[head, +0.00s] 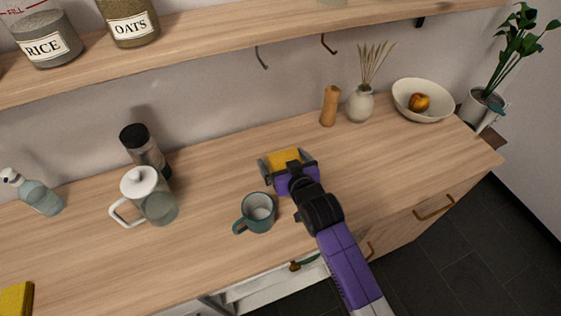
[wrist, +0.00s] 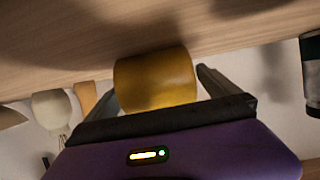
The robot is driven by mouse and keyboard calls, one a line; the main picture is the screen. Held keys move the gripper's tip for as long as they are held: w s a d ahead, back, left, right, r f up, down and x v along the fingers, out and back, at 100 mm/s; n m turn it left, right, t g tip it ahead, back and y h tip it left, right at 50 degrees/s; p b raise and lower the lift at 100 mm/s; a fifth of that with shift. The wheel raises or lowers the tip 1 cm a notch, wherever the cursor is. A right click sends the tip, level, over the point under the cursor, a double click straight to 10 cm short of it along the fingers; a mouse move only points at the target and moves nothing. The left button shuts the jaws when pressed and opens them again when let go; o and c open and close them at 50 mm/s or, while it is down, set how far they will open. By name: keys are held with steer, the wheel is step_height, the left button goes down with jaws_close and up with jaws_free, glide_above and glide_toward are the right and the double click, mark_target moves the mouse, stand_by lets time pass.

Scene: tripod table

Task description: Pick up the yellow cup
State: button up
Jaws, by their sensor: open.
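The yellow cup (head: 284,157) stands on the wooden counter, partly hidden by my gripper in the head view. In the wrist view the yellow cup (wrist: 155,80) fills the middle, in front of my palm. My gripper (head: 286,163) is open, with one finger on each side of the cup. In the wrist view a gap shows between the cup and the right finger (wrist: 217,82). I cannot tell whether the left finger touches the cup.
A teal mug (head: 258,212) stands close to my gripper's left. A glass jug (head: 150,196) and dark-capped bottle (head: 145,151) stand farther left. A wooden mill (head: 330,106), vase (head: 361,104) and bowl (head: 421,100) are behind. The shelf (head: 230,38) overhangs the back. Counter to the right is clear.

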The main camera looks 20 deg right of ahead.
steer(key=shift+x, duration=1.5)
steer(key=c, duration=1.9)
step_height(320, 180, up, 20)
steer(key=shift+b, duration=0.3)
